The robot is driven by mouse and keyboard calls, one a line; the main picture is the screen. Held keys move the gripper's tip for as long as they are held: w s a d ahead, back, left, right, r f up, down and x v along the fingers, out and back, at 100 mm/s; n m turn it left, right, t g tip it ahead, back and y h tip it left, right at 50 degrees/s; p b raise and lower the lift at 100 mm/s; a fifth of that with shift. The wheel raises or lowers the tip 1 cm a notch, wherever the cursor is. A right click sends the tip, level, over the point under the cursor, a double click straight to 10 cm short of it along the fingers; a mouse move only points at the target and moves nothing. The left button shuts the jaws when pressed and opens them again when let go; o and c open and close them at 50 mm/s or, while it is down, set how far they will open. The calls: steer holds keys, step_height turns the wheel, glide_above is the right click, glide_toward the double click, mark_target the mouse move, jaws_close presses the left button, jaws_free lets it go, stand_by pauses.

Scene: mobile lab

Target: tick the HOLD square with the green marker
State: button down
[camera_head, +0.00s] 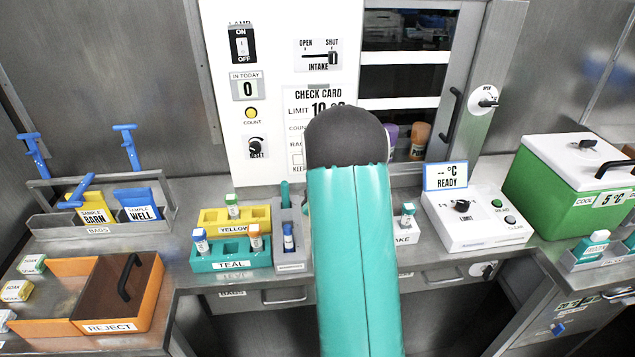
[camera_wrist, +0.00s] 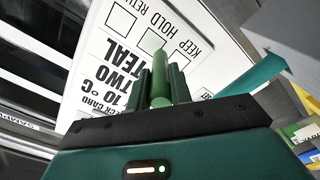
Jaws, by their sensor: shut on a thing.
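The check card (camera_head: 300,108) is on the white panel in the head view, partly hidden behind my arm. In the wrist view the card (camera_wrist: 118,62) appears upside down, with TWO, TEAL and 10 °C on it. The HOLD square (camera_wrist: 151,40) lies between the KEEP square (camera_wrist: 180,59) and the RETURN square (camera_wrist: 121,18). No clear tick shows in them. The head view hides the gripper behind my arm.
The intake slider (camera_head: 333,58) is above the card. A teal rack (camera_head: 205,262), a yellow rack (camera_head: 262,214) and a grey holder (camera_head: 291,266) stand on the bench below. A white LIMIT box (camera_head: 455,240) and green cooler (camera_head: 545,195) stand to the right.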

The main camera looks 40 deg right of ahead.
steer(key=shift+w+d, duration=0.2)
steer(key=shift+w, duration=0.05)
steer(key=shift+s+d, duration=1.25)
steer(key=shift+d, duration=0.35)
steer(key=shift+w+a, duration=0.65)
steer(key=shift+a, duration=0.15)
steer(key=shift+w+a, duration=0.6)
steer(key=shift+a, duration=0.2)
steer(key=shift+a, duration=0.1)
steer(key=shift+v, duration=2.95)
